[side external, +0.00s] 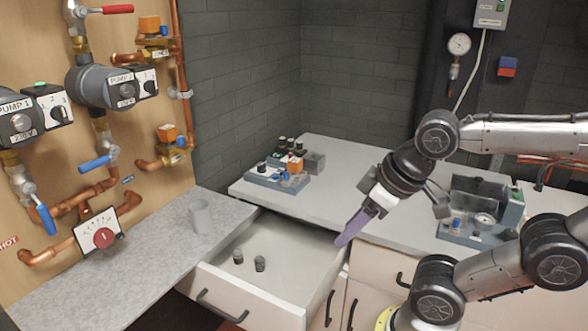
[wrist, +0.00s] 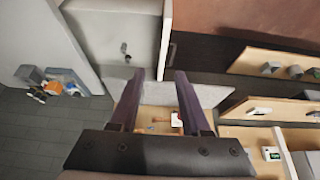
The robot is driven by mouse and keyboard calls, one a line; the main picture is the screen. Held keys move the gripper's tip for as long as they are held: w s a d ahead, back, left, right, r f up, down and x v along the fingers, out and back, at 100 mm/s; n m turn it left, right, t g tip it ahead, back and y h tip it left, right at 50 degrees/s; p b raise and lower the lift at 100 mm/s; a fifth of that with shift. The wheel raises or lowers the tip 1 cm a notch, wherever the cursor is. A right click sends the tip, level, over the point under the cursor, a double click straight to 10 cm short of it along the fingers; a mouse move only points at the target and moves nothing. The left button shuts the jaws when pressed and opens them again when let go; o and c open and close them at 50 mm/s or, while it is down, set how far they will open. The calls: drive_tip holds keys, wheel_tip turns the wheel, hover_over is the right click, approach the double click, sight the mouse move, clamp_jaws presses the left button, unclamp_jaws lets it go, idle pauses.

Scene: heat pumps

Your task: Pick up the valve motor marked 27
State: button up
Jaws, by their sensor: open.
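No mark 27 can be read in either view. An orange-topped block (side external: 294,165), which may be a valve motor, sits among parts in a grey-blue tray (side external: 270,181) on the far counter; orange also shows in that tray group in the wrist view (wrist: 54,84). Two orange-capped valve units are on the wooden wall panel, an upper one (side external: 150,25) and a lower one (side external: 167,133). My gripper (side external: 343,241) has purple fingers and hangs pointing down near the open drawer's right side. In the wrist view its fingers (wrist: 154,74) are apart, with nothing between them.
The open drawer (side external: 230,301) holds two small dark cylinders (side external: 238,257). A grey cup (side external: 200,216) stands on the left worktop. A second tray of equipment (side external: 470,238) stands on the right counter. The middle of the far counter (side external: 345,165) is clear.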

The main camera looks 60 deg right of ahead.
idle(0.4)
drive_tip(key=o, duration=0.6)
drive_tip(key=shift+o, duration=0.2)
